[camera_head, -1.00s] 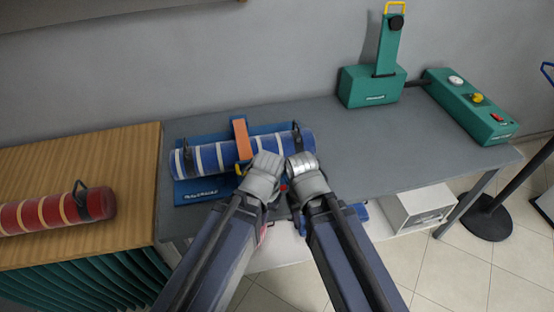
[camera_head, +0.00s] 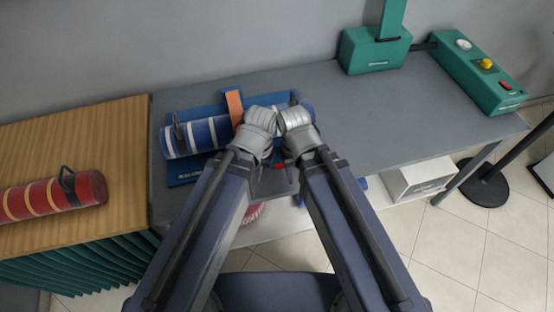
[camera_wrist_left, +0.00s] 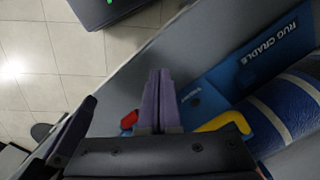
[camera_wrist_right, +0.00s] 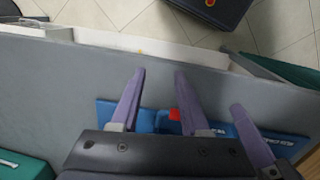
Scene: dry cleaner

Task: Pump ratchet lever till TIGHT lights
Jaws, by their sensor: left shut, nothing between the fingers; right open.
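A blue rug roll with pale stripes (camera_head: 200,134) lies in the blue rug cradle (camera_head: 184,176), with an orange strap (camera_head: 234,106) over it. In the left wrist view, a bent yellow bar (camera_wrist_left: 226,122), possibly the ratchet lever, shows beside the roll and a red part (camera_wrist_left: 129,119) left of the fingers. My left gripper (camera_head: 261,113) is shut and empty at the roll's front; its fingers (camera_wrist_left: 160,74) are together near the yellow bar. My right gripper (camera_head: 293,115) is open beside it; its fingers (camera_wrist_right: 160,72) are apart above the cradle's edge. I cannot make out a TIGHT light.
A red rug roll (camera_head: 52,195) lies on the wooden counter (camera_head: 110,130) at left. A green upright device (camera_head: 375,50) and a green control box (camera_head: 480,75) stand at the back right. The grey table (camera_head: 380,115) is clear right of my grippers. A post stand (camera_head: 483,185) is beyond.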

